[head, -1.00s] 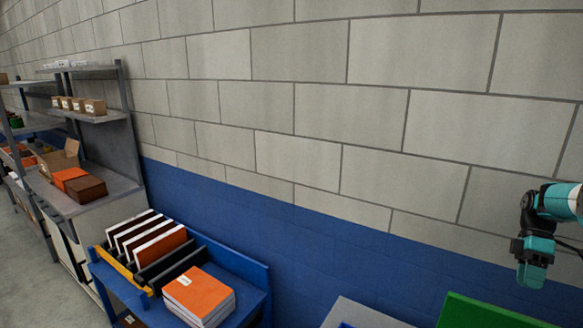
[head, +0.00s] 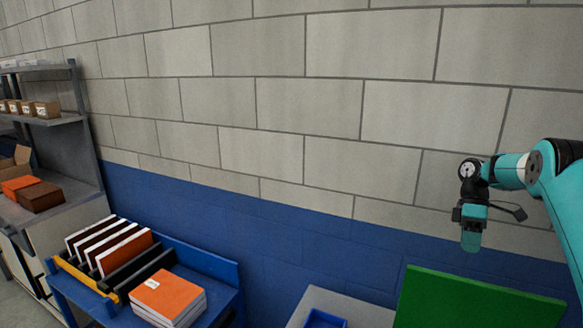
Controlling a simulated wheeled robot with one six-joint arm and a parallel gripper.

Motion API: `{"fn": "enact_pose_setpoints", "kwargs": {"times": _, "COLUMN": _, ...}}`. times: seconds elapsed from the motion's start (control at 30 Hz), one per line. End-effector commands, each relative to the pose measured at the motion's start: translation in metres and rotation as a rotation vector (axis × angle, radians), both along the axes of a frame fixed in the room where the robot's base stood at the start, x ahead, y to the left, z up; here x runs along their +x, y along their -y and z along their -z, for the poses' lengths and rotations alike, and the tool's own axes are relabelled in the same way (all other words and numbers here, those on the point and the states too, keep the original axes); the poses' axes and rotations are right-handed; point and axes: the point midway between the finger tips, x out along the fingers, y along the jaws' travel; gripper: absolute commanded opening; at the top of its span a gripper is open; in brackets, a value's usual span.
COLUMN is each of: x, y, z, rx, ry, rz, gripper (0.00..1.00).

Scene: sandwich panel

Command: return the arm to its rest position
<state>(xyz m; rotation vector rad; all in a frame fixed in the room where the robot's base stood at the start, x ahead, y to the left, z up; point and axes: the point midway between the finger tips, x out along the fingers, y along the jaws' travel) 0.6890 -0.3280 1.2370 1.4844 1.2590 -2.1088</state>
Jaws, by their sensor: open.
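My gripper (head: 471,236) hangs at the right of the head view, pointing down at the end of my teal and black arm. It is in the air in front of the wall, above and behind the green panel's top edge as seen here. It holds nothing that I can see.
A blue cart (head: 218,272) at lower left holds upright panels (head: 110,243) in a rack and a stack of orange-topped panels (head: 167,297). A grey surface with a blue bin (head: 326,319) and a green panel (head: 470,303) stand at the bottom right. Grey shelves (head: 48,121) stand far left.

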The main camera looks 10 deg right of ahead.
Motion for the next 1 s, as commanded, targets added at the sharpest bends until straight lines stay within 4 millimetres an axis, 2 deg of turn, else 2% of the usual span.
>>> {"fn": "enact_pose_setpoints", "kwargs": {"times": 0.03, "x": 0.006, "y": -0.008, "z": 0.004, "rx": -0.018, "ry": 0.012, "rz": 0.007, "gripper": 0.4}}
{"fn": "enact_pose_setpoints", "kwargs": {"times": 0.17, "x": 0.026, "y": -0.041, "z": 0.0, "rx": -0.073, "ry": 0.051, "rz": 0.033, "gripper": 0.4}}
{"fn": "enact_pose_setpoints", "kwargs": {"times": 0.27, "x": 0.032, "y": -0.093, "z": -0.017, "rx": -0.109, "ry": 0.085, "rz": 0.051, "gripper": 0.4}}
{"fn": "enact_pose_setpoints", "kwargs": {"times": 0.3, "x": -0.008, "y": -0.156, "z": -0.032, "rx": -0.073, "ry": 0.153, "rz": 0.02, "gripper": 0.4}}
{"fn": "enact_pose_setpoints", "kwargs": {"times": 0.33, "x": -0.028, "y": -0.178, "z": -0.033, "rx": -0.097, "ry": 0.19, "rz": 0.006, "gripper": 0.4}}
{"fn": "enact_pose_setpoints", "kwargs": {"times": 0.4, "x": -0.058, "y": -0.218, "z": -0.035, "rx": -0.113, "ry": 0.242, "rz": 0.028, "gripper": 0.4}}
{"fn": "enact_pose_setpoints", "kwargs": {"times": 0.47, "x": -0.083, "y": -0.249, "z": -0.034, "rx": -0.112, "ry": 0.28, "rz": 0.063, "gripper": 0.4}}
{"fn": "enact_pose_setpoints", "kwargs": {"times": 0.5, "x": -0.102, "y": -0.268, "z": -0.031, "rx": -0.106, "ry": 0.301, "rz": 0.087, "gripper": 0.4}}
{"fn": "enact_pose_setpoints", "kwargs": {"times": 0.57, "x": -0.133, "y": -0.294, "z": -0.026, "rx": -0.09, "ry": 0.33, "rz": 0.125, "gripper": 0.4}}
{"fn": "enact_pose_setpoints", "kwargs": {"times": 0.6, "x": -0.154, "y": -0.31, "z": -0.021, "rx": -0.076, "ry": 0.345, "rz": 0.15, "gripper": 0.4}}
{"fn": "enact_pose_setpoints", "kwargs": {"times": 0.7, "x": -0.206, "y": -0.342, "z": -0.007, "rx": -0.038, "ry": 0.371, "rz": 0.207, "gripper": 0.4}}
{"fn": "enact_pose_setpoints", "kwargs": {"times": 0.8, "x": -0.248, "y": -0.36, "z": 0.007, "rx": 0.002, "ry": 0.38, "rz": 0.254, "gripper": 0.4}}
{"fn": "enact_pose_setpoints", "kwargs": {"times": 0.9, "x": -0.275, "y": -0.369, "z": 0.016, "rx": 0.028, "ry": 0.378, "rz": 0.287, "gripper": 0.4}}
{"fn": "enact_pose_setpoints", "kwargs": {"times": 1.0, "x": -0.288, "y": -0.373, "z": 0.02, "rx": 0.042, "ry": 0.377, "rz": 0.305, "gripper": 0.4}}
